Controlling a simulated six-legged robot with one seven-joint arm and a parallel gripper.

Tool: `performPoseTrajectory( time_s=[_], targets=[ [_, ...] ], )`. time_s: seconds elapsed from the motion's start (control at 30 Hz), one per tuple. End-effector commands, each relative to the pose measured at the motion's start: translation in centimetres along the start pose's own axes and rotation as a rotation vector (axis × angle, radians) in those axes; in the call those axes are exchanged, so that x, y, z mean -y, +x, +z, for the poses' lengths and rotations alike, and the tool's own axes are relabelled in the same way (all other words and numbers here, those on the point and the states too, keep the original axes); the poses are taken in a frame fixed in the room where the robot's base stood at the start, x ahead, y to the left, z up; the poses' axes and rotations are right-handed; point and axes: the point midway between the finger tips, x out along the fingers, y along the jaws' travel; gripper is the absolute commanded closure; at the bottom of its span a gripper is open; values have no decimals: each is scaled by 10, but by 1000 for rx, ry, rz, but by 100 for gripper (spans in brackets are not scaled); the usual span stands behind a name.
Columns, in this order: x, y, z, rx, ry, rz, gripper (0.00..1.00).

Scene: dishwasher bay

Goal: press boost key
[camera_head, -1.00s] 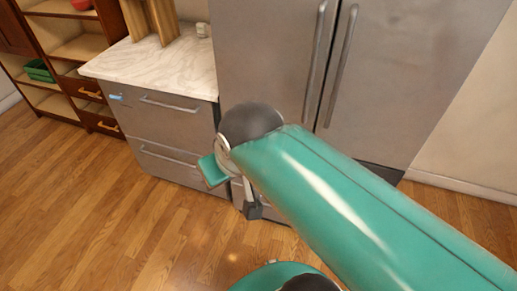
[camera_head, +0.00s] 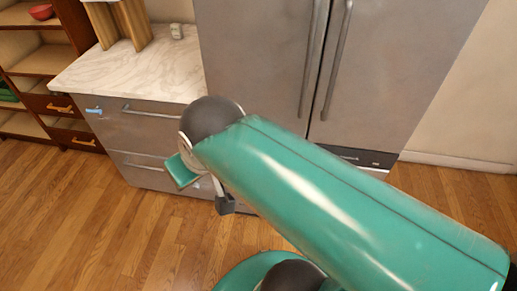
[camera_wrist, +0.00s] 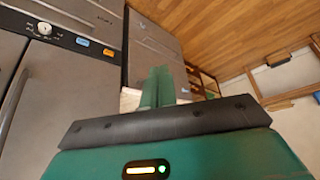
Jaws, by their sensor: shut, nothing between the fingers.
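In the wrist view a grey appliance front carries a dark control strip (camera_wrist: 62,38). It holds a round white dial (camera_wrist: 44,29), a small blue key (camera_wrist: 82,42) and a small orange key (camera_wrist: 107,52). Their lettering is too small to read, so I cannot tell which is the boost key. My gripper (camera_wrist: 156,84) has its two green fingers together with nothing between them, apart from the strip and to the right of it in this view.
A marble-topped grey drawer unit (camera_head: 150,130) stands left of a tall steel cabinet (camera_head: 255,60) with long vertical handles. A dark strip (camera_head: 357,157) runs under its doors. Wooden shelves (camera_head: 40,62) stand at far left. Wood floor (camera_head: 60,220) is open at front left.

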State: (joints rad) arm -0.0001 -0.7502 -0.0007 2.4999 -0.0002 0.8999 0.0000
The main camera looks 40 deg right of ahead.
Motion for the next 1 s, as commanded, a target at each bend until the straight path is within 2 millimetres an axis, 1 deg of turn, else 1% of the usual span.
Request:
performPoseTrajectory(
  time_s=[0.27,0.37,0.43,0.47,0.57,0.6,0.67,0.7,0.77,0.8,0.87,0.9,0.97,1.0],
  targets=[
    [-1,2,-2,-1,-2,3,100],
    [-8,10,-11,-13,-14,23,100],
    [-21,21,-22,-32,-33,51,100],
    [-26,28,-29,-42,-43,65,100],
    [-52,56,-54,-80,-97,122,100],
    [-63,69,-65,-97,-124,145,100],
    [-80,88,-79,-122,-166,179,100],
    [-92,101,-87,-137,-197,200,100],
    [-109,120,-98,-161,-242,228,100],
    [-121,133,-104,-175,-273,245,100],
    [-138,154,-112,-197,-321,268,100],
    [-149,167,-115,-212,-353,281,100],
    [-165,187,-119,-234,-400,299,100],
    [-176,201,-120,-249,-432,309,100]
  ],
)
